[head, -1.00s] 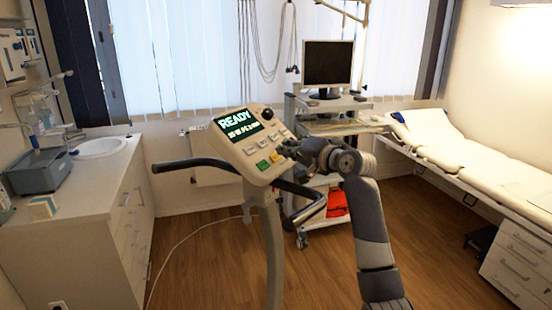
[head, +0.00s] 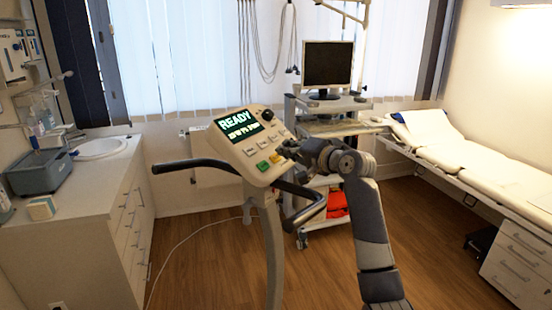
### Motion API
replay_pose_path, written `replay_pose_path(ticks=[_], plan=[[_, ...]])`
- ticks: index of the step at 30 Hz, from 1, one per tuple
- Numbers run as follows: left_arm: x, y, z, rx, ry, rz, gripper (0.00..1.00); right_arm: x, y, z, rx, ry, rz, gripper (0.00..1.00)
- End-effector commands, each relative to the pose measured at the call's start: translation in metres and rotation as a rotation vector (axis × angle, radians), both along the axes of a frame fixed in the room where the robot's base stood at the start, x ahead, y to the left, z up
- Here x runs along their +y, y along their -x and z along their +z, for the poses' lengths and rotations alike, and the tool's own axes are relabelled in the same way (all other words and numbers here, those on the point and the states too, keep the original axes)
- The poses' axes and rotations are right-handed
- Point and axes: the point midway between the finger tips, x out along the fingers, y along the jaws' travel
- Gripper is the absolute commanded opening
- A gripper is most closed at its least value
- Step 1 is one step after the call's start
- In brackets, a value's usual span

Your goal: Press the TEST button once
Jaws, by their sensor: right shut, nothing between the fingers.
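The console (head: 240,143) stands tilted on a pale column, its screen (head: 238,125) showing "READY" above a smaller line I cannot read. Below the screen is a row of pale buttons (head: 262,146). The button labels are too small to read, so I cannot tell which is TEST. My right gripper (head: 288,151) is shut and empty at the console's right edge, close to the buttons. I cannot tell whether it touches one. My left gripper is out of view.
Black handlebars (head: 190,163) stick out on both sides of the console. A cart (head: 310,190) with a monitor (head: 328,64) stands behind. A counter with a sink (head: 100,149) is at left and an examination couch (head: 450,150) at right. Wooden floor is open between.

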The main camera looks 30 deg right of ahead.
Motion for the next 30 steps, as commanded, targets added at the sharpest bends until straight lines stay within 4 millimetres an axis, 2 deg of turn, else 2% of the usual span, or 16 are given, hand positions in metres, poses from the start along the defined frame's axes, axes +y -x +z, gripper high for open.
replay_pose_path(ticks=[30], plan=[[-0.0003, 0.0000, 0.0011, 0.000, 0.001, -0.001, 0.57, 0.0032, -0.0058, -0.0085, 0.000, 0.000, 0.001, 0.00]])
